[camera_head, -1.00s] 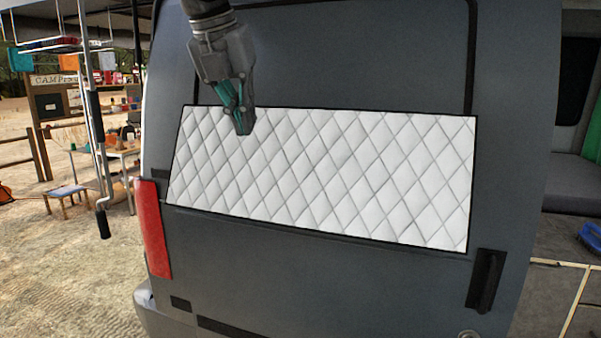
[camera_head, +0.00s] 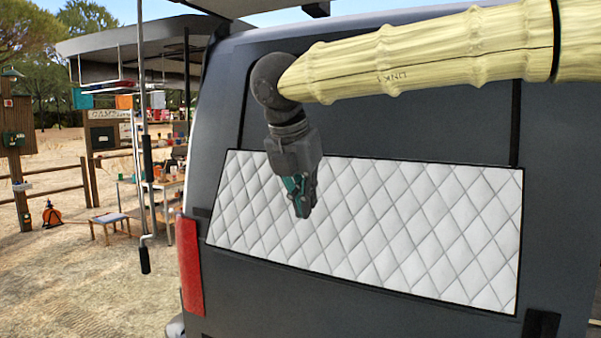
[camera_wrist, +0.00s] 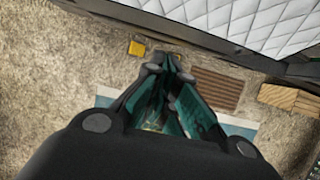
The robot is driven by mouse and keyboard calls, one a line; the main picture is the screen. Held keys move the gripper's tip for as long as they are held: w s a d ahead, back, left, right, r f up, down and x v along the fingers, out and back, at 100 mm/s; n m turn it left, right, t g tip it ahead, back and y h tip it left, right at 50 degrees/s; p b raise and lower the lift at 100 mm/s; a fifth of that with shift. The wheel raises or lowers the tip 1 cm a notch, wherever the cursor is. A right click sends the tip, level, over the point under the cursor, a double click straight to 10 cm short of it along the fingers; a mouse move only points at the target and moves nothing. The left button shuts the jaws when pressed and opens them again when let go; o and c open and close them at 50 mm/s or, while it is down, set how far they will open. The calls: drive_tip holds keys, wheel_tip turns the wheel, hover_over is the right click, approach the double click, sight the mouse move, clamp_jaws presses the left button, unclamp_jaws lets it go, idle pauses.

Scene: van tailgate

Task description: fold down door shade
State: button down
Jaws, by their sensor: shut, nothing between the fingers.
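The door shade (camera_head: 400,235) is a white quilted panel with a dark edge, lying across the grey van door (camera_head: 400,130) below its dark upper window area. In the wrist view the shade (camera_wrist: 255,22) shows at the upper right, beside the fingers. My gripper (camera_head: 303,208) hangs downward in front of the left part of the shade, its green fingers closed together and empty. In the wrist view my gripper (camera_wrist: 168,65) points down toward the ground. Whether the fingertips touch the shade cannot be told.
A red tail light (camera_head: 190,265) is at the door's left edge. A dark door handle (camera_head: 540,325) is at the lower right. A crank pole (camera_head: 146,160) stands left of the van. A yellow block (camera_wrist: 137,48) and wooden boards (camera_wrist: 290,98) are on the ground below.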

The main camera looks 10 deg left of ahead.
drive_tip(key=shift+p+x, duration=0.55)
drive_tip(key=shift+x, duration=1.3)
drive_tip(key=shift+f, duration=0.1)
